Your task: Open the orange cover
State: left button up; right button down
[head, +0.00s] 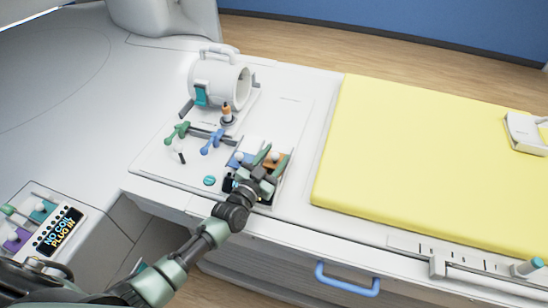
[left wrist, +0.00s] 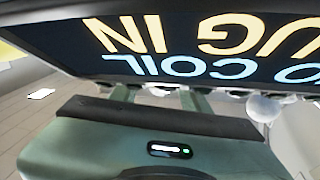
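The orange cover (head: 277,158) is at the front right of the white console panel in the head view. It bears a white round knob and is partly hidden by my gripper. My left gripper (head: 274,154) is over the cover, its two green fingers apart on either side of the knob; contact cannot be told. In the left wrist view the fingers (left wrist: 158,97) also stand apart, partly hidden under a dark display (left wrist: 190,40) with upside-down text. My right gripper is not in view.
A blue cover (head: 235,160) with a white knob sits left of the orange one. Green and blue levers (head: 211,141) and a white coil (head: 218,82) stand behind. A yellow mattress (head: 420,150) lies to the right.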

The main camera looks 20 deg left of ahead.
pick_arm(q)
jog(key=shift+s+a+f, duration=0.1)
jog(key=shift+s, duration=0.4)
jog(key=b+v, duration=0.1)
jog(key=v, duration=0.6)
jog(key=shift+w, duration=0.1)
